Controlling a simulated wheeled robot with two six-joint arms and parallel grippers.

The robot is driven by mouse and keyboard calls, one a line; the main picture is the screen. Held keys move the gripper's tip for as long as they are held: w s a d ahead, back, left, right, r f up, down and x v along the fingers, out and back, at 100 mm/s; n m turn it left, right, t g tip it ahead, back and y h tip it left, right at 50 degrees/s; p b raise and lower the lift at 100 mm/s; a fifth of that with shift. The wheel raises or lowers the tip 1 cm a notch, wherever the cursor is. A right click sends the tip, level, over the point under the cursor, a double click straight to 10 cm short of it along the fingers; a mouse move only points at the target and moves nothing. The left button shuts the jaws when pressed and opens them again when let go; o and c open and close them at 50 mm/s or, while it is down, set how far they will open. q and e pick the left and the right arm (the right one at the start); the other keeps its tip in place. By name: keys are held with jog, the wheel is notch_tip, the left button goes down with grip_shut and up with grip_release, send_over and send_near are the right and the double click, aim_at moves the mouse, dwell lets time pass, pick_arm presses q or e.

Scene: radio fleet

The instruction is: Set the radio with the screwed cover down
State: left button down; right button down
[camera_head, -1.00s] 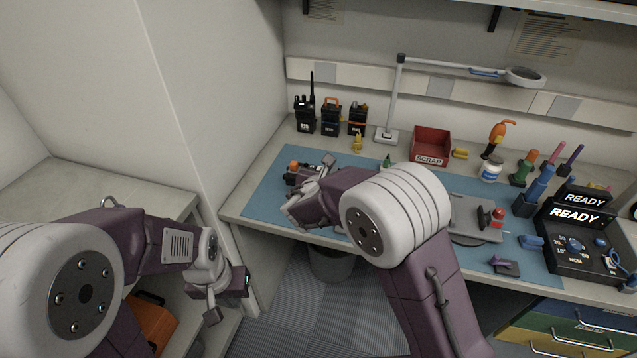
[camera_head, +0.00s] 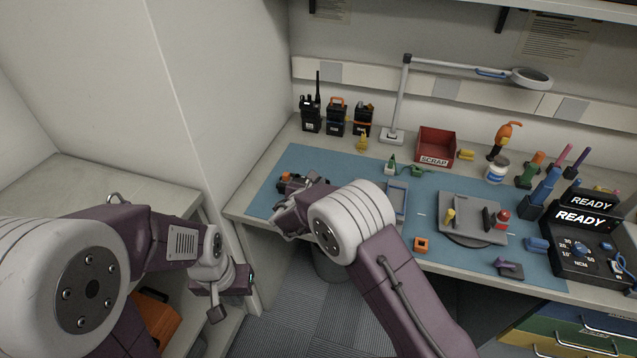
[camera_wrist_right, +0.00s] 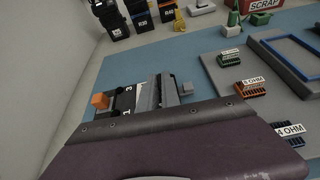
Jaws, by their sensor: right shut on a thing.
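A dark radio with an orange knob (camera_head: 288,177) is at the left end of the blue mat, mostly hidden behind my right arm. In the right wrist view the radio (camera_wrist_right: 122,101) shows its orange knob and white digits. My right gripper (camera_wrist_right: 172,92) is shut on it. The radio is low over the mat; I cannot tell if it touches. Its cover is not clearly visible. My left gripper (camera_head: 222,303) hangs left of the bench, away from the radio; its jaw opening is unclear.
Several black radios (camera_head: 336,119) stand at the back left. A red scrap bin (camera_head: 435,147), a lamp base (camera_head: 391,137) and a grey fixture (camera_head: 470,220) are further right. Small terminal blocks (camera_wrist_right: 251,89) and a grey tray (camera_head: 396,200) lie beside the radio. Mat behind it is clear.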

jog(key=c, duration=1.6)
grip_release()
jog(key=shift+o, duration=0.2)
jog(key=shift+r, duration=0.1)
jog(key=v, duration=1.2)
jog(key=shift+p, duration=0.3)
